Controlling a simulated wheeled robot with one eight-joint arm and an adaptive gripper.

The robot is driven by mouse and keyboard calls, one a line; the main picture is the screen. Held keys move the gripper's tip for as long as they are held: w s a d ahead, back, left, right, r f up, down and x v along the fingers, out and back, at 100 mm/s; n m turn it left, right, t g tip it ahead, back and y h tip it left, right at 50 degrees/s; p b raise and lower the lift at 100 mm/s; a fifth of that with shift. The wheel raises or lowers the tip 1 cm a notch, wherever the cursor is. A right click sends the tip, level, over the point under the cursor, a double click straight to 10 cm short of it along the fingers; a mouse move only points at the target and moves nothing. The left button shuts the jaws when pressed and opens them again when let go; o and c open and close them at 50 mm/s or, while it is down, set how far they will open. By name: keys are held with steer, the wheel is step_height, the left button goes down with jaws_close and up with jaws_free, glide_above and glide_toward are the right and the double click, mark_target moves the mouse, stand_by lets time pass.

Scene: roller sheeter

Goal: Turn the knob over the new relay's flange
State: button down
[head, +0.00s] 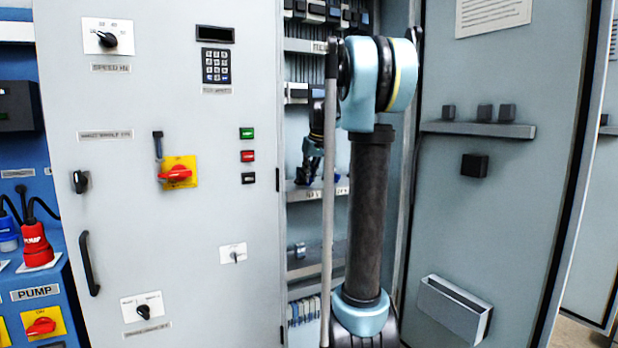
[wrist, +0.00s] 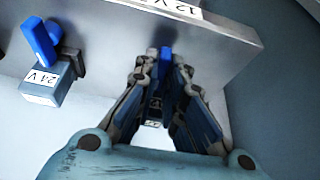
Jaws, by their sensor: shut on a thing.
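In the wrist view my gripper (wrist: 160,72) reaches up to the grey rail, its fingers closed around a blue knob (wrist: 166,56). The knob stands upright between the fingertips. Below it, between the fingers, a dark relay body (wrist: 155,104) shows in part, with a white label whose text I cannot read. The flange is hidden by the fingers.
A second relay marked 24 V (wrist: 46,84), with a slanted blue knob (wrist: 40,42), hangs left of the gripper. The rail (wrist: 225,48) carries a 12 V label. In the head view the cabinet door (head: 500,215) stands open at right, with a shelf (head: 478,130) and a pocket (head: 452,308).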

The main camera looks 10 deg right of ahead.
steer(key=shift+w+m, duration=0.1)
steer(key=shift+m, duration=0.2)
steer(key=c, duration=2)
jaws_free()
steer(key=shift+o, duration=0.2)
steer(key=v, duration=1.2)
steer(key=shift+a, duration=0.1)
steer(key=s+f+m+g+h, duration=0.1)
steer(key=s+f+m+g, duration=0.1)
steer(key=s+f, duration=3.6)
steer(key=shift+s+a+m+h, duration=0.35)
steer(key=shift+a+m, duration=0.1)
steer(key=shift+m, duration=0.15)
